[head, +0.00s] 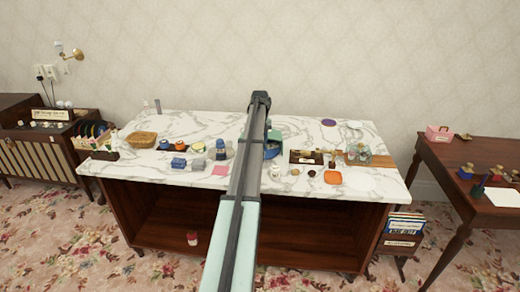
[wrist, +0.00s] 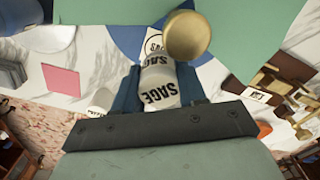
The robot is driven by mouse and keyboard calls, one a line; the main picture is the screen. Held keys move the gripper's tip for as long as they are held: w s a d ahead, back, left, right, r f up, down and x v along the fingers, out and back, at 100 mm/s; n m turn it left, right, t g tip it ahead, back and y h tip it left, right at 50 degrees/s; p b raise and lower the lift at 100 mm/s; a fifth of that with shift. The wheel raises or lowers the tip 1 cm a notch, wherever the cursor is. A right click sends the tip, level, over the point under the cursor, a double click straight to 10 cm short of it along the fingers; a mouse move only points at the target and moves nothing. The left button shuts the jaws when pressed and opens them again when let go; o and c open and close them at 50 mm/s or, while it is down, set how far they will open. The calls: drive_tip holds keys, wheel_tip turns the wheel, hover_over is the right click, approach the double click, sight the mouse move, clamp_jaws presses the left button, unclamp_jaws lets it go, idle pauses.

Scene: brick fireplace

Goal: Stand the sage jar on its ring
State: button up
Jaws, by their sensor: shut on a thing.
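I cannot tell whether the jar touches the surface there. In the head view my arm hides the jar and the ring.
The marble-topped table (head: 215,125) carries several small items. A green box (head: 275,137) is beside my arm, an orange dish (head: 333,177) at front right.

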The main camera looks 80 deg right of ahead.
drive_tip(key=shift+f, duration=2.2)
drive_tip(key=shift+f, duration=0.15)
drive_tip(key=o, duration=1.1)
wheel_tip(320, 180, up, 12)
drive_tip(key=shift+r, duration=0.2)
